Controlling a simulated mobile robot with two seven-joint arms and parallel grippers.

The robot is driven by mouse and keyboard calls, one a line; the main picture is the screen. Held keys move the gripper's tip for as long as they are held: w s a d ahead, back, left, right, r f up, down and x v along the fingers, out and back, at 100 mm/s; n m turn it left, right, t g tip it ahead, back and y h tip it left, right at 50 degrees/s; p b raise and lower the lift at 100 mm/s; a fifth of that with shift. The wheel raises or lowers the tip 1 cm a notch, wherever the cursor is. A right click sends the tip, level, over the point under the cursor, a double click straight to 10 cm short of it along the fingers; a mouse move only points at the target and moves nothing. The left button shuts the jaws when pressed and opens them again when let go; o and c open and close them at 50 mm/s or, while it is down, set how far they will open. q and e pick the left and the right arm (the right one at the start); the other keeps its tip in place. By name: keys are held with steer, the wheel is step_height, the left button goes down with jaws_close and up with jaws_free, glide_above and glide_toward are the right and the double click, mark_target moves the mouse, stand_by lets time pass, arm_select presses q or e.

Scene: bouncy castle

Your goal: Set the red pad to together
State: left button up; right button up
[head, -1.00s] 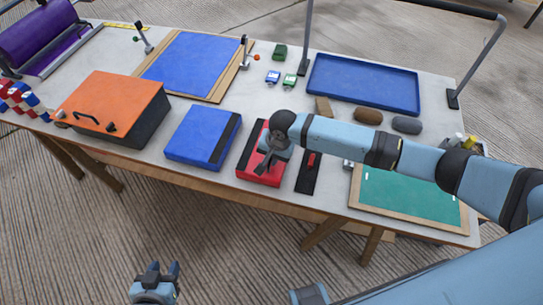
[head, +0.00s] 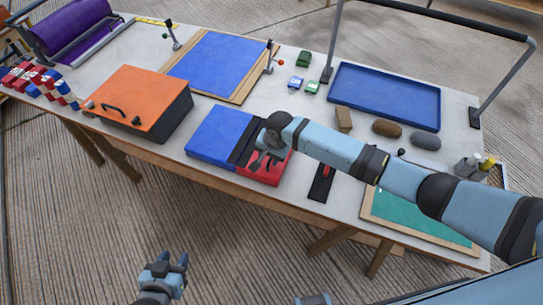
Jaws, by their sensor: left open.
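The red pad (head: 266,176) lies on the grey-white table beside the blue pad (head: 215,134), which has a black strip along its right edge. The red pad's left side is up against that strip, with no clear gap showing. My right gripper (head: 264,161) is over the red pad and points down at it. The wrist hides part of the pad's far end, and whether the jaws are open or shut is unclear. My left gripper (head: 168,262) is open and empty, low in front of the table.
An orange-topped box (head: 140,97) stands left of the blue pad. A black board with a red handle (head: 322,182) lies to the right, then a green board (head: 420,218). A blue tray (head: 385,98) and brown and grey blocks lie behind my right arm.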

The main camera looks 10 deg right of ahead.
steer(key=v, duration=1.3)
steer(key=shift+r, duration=0.35)
steer(key=s+a+f+n+t+y+p, duration=0.1)
steer(key=s+a+f+n+t+y, duration=0.25)
steer(key=s+f, duration=0.6)
steer(key=s+d+n+t+h, duration=0.1)
steer(key=s+d+n+t, duration=0.2)
steer(key=s+d, duration=0.2)
steer(key=s+d+f+n+t+h+p, duration=0.1)
steer(key=s+d+n+t, duration=0.2)
steer(key=s, duration=0.7)
steer(key=d, duration=0.2)
steer(key=shift+d+f, duration=0.25)
